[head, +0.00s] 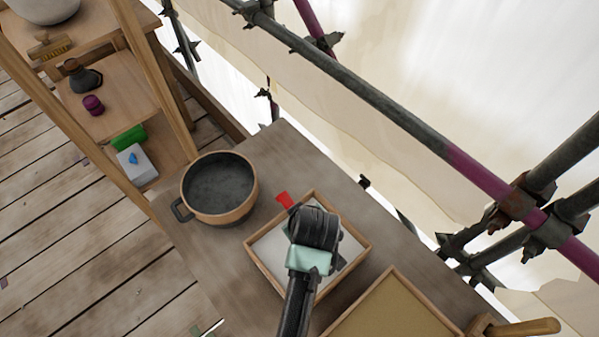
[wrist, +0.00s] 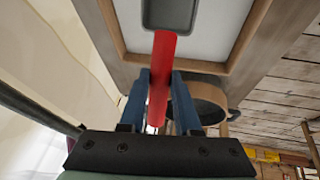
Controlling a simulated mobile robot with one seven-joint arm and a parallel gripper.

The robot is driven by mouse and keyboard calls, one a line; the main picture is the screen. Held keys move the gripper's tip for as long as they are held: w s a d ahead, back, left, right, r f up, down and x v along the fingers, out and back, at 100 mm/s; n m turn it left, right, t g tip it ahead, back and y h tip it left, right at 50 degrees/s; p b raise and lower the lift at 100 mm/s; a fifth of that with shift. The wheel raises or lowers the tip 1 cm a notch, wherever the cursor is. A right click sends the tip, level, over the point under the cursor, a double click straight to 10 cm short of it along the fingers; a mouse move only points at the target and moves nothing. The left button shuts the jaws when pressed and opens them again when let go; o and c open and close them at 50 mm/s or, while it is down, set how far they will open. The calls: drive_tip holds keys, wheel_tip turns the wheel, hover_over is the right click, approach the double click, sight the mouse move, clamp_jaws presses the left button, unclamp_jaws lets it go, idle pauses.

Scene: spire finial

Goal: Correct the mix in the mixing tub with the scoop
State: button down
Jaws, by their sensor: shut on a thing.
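In the wrist view my gripper (wrist: 160,92) is shut on the red handle of the scoop (wrist: 163,55). The scoop's grey head (wrist: 170,12) is over the white contents of a wooden box (wrist: 240,60). I cannot tell if it touches them. In the head view the red handle end (head: 284,199) shows beyond my arm, which hides the gripper and most of the scoop. The mixing tub (head: 246,205), round with a tan rim and dark side handle, stands left of the box. Its dark grey mix (head: 219,186) lies inside. The tub also shows in the wrist view (wrist: 208,98).
The white-filled box (head: 357,230) stands under my arm. A second box (head: 385,278) with tan contents is at the front right, near a wooden handle (head: 525,328). Scaffold poles (head: 400,110) run along the right. A wooden shelf unit (head: 110,105) with small items stands left.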

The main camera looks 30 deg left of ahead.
drive_tip(key=f+b, duration=0.2)
drive_tip(key=f+y+b, duration=0.1)
drive_tip(key=shift+s+d+f+b, duration=0.1)
drive_tip(key=shift+d+f+b, duration=0.2)
drive_tip(key=shift+d+f, duration=0.05)
drive_tip(key=shift+f+b, duration=1.1)
drive_tip(key=shift+f, duration=0.7)
drive_tip(key=shift+r, duration=0.1)
